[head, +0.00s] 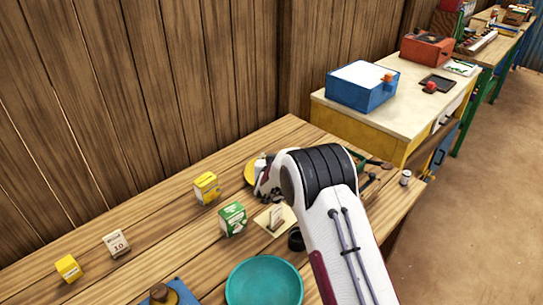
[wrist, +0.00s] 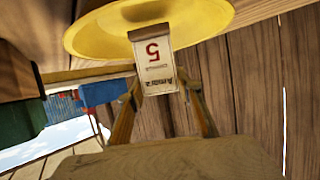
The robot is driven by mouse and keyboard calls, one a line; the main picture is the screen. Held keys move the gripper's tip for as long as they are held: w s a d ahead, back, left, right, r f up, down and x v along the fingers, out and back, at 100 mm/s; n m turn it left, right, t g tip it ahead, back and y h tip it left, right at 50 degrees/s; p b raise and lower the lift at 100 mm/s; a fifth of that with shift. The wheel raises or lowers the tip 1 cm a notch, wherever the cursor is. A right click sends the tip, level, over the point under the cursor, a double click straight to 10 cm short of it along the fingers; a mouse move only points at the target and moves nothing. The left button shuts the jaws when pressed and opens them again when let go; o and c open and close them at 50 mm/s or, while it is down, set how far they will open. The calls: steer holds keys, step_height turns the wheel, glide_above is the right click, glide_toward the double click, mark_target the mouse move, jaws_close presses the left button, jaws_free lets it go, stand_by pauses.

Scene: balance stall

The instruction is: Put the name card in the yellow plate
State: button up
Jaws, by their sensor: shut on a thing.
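The name card (wrist: 155,68) is a pale, narrow piece with a red 5 and dark lettering, upside down in the wrist view. My gripper (wrist: 160,95) is shut on it, one finger at each side. The yellow plate (wrist: 85,38) fills the top of the wrist view, and the card overlaps its near rim there. I cannot tell whether the card touches the plate. In the head view, the yellow plate (head: 249,174) is partly hidden behind my gripper (head: 264,190). A white bit of the card (head: 260,168) shows beside it.
A green-and-white box (head: 232,219), a yellow box (head: 206,188) and a card marked 10 (head: 117,243) stand on the table left of my gripper. A teal bowl (head: 264,285) is in front.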

stand_by(0.3)
steer(key=o, duration=1.3)
steer(key=shift+r, duration=3.45)
